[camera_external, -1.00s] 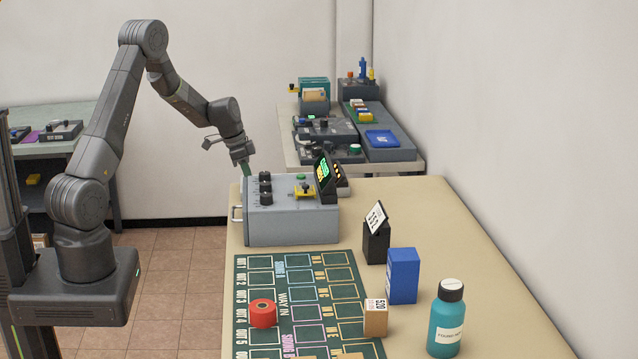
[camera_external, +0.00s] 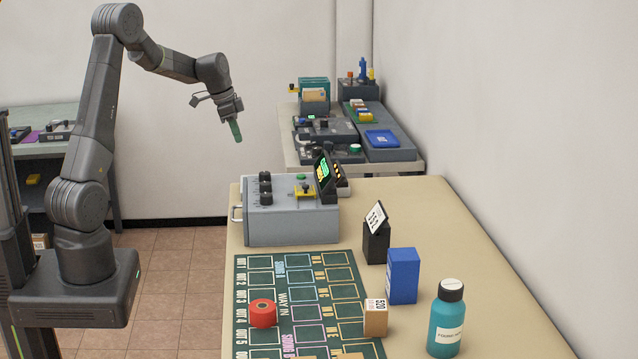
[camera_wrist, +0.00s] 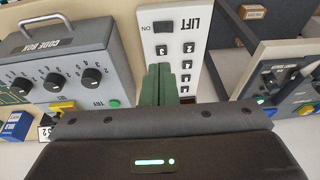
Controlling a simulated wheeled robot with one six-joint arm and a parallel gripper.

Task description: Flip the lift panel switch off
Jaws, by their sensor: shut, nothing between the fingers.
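The lift panel (camera_wrist: 190,25) is a white plate in the wrist view, seen upside down, with the word LIFT, a column of dark numbered buttons and a small dark switch (camera_wrist: 163,27) beside the word ON. I cannot tell which way the switch is set. My gripper (camera_wrist: 158,85) has its green fingers shut together and empty, overlapping the panel's lower left part in the picture. In the external view my gripper (camera_external: 236,131) hangs in the air above and left of the grey code box (camera_external: 290,222). I cannot make out the lift panel there.
The code box also shows in the wrist view (camera_wrist: 60,75), with black dials and a handle, left of the panel. A grey control unit (camera_wrist: 285,75) is to the right. On the table are a green mat (camera_external: 270,345), red roll (camera_external: 263,313), blue box (camera_external: 403,275) and teal bottle (camera_external: 446,325).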

